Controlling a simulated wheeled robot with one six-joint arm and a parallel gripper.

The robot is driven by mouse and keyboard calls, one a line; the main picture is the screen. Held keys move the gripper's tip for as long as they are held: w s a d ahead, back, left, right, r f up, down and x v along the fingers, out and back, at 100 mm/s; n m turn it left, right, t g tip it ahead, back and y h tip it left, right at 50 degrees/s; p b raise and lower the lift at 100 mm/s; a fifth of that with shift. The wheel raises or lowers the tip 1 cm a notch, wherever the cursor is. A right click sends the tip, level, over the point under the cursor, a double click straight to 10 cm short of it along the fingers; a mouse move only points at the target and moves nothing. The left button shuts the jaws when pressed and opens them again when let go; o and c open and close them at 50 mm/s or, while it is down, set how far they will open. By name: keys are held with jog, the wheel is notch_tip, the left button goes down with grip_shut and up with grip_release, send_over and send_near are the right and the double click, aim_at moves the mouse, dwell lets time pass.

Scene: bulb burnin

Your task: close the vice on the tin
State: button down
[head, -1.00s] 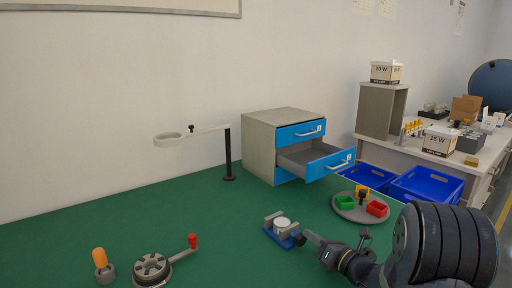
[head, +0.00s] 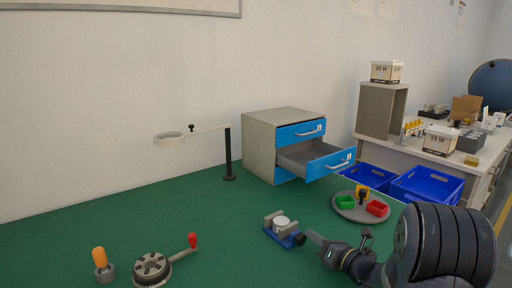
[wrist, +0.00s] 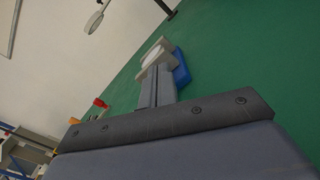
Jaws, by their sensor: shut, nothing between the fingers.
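The vice (head: 285,231) stands on the green bench top, with a blue base and grey jaws. The white round tin (head: 282,222) sits between its jaws; I cannot tell if both jaws touch it. My gripper (head: 311,236) is shut and empty, just right of the vice, its tips close to the near jaw. In the wrist view my shut fingers (wrist: 157,85) point at the vice (wrist: 181,67), with the tin (wrist: 153,56) beyond the tips. Whether the fingertips touch the jaw is hidden.
A round tray (head: 346,209) with green, yellow and red bins stands behind my gripper. A drawer cabinet (head: 258,147) has one drawer pulled out. A lamp stand (head: 229,155) is at the back. A crank fixture (head: 152,268) and an orange-handled tool (head: 99,257) lie at front left.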

jog(key=shift+d+r, duration=0.1)
jog(key=shift+d, duration=0.1)
jog(key=shift+v, duration=2.85)
jog(key=shift+r, duration=0.1)
jog(key=shift+p, duration=0.3)
jog(key=n+p, duration=0.1)
jog(key=p, duration=0.2)
jog(key=shift+s+a+r+n, duration=0.35)
jog(key=shift+s+r+n, duration=0.05)
jog(key=n+p, duration=0.1)
jog(key=s+n+p, duration=0.1)
jog(key=p, duration=0.1)
jog(key=a+n+p, duration=0.1)
jog(key=n, duration=0.1)
jog(key=shift+s+a+r, duration=0.1)
jog(key=shift+s+r, duration=0.15)
jog(key=shift+s, duration=0.15)
jog(key=x, duration=0.5)
jog(key=shift+a+f+p, duration=0.1)
jog(key=shift+f+p, duration=0.1)
jog(key=shift+p, duration=0.15)
jog(key=shift+b+x, duration=0.3)
jog(key=shift+x, duration=0.65)
jog(key=shift+f+b, duration=0.3)
jog(key=shift+b, duration=0.3)
